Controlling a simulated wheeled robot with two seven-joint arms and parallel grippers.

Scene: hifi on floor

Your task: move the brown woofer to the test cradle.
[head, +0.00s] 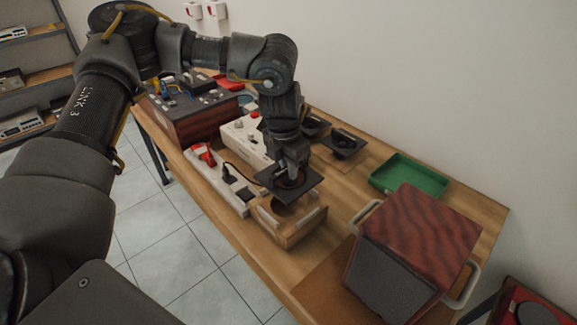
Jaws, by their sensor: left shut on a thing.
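My left gripper (293,166) comes down from above and is shut on the brown woofer (309,182), a dark square frame with a brownish cone. The woofer is roughly level, directly over the wooden test cradle (291,235), which has pale rails on its sides. The woofer's frame sits above the cradle's top, and its underside partly hides the opening. I cannot tell whether woofer and cradle touch. The gripper hides part of the cone. My right gripper is not in view.
Two other dark speaker drivers (345,142) lie behind on the bench. A green tray (411,177) is at the back right. A large wood-grained speaker cabinet (424,232) stands at the front right. A white power strip (232,195) and a red-brown instrument box (207,124) are on the left.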

